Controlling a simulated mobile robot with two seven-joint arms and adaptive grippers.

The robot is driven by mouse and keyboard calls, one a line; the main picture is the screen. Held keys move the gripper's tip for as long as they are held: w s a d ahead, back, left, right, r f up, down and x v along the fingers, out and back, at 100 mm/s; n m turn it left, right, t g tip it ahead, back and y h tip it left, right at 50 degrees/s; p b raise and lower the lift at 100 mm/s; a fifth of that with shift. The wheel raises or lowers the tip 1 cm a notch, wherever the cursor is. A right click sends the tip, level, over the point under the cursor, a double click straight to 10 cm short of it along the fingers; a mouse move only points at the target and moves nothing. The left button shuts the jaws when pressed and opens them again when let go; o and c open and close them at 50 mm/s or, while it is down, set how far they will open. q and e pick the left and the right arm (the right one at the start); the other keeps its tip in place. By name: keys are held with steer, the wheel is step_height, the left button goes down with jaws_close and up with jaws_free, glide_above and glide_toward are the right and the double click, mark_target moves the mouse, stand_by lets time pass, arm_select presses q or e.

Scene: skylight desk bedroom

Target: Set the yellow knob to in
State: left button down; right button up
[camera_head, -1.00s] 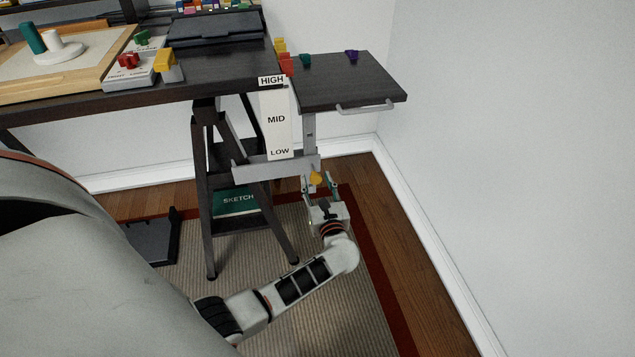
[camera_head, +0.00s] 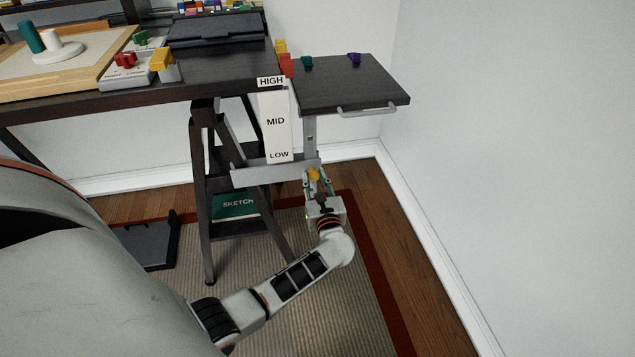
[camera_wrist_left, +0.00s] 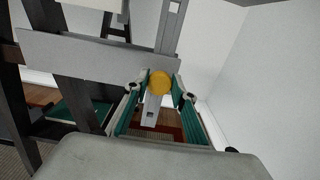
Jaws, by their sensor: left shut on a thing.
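The yellow knob (camera_head: 313,174) sits on the grey upright post (camera_head: 310,136) below the side shelf, near the horizontal grey bracket (camera_head: 262,171). In the left wrist view the round yellow knob (camera_wrist_left: 160,83) lies between the fingertips. My left gripper (camera_head: 314,178) is shut on the knob, with one finger on each side; it also shows in the left wrist view (camera_wrist_left: 158,88). Whether the knob is in or out cannot be told. My right gripper is not in view.
A dark side shelf (camera_head: 350,84) with a grey handle (camera_head: 367,109) and small coloured pieces is above the gripper. A HIGH/MID/LOW scale (camera_head: 276,135) hangs beside the post. Dark trestle legs (camera_head: 205,225) stand left; a white wall (camera_head: 500,150) is right.

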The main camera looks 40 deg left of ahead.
arm_select(q)
steer(key=c, duration=1.7)
jaws_free()
steer(key=shift+w+a+r, duration=0.1)
steer(key=shift+a, duration=0.05)
steer(key=v, duration=1.2)
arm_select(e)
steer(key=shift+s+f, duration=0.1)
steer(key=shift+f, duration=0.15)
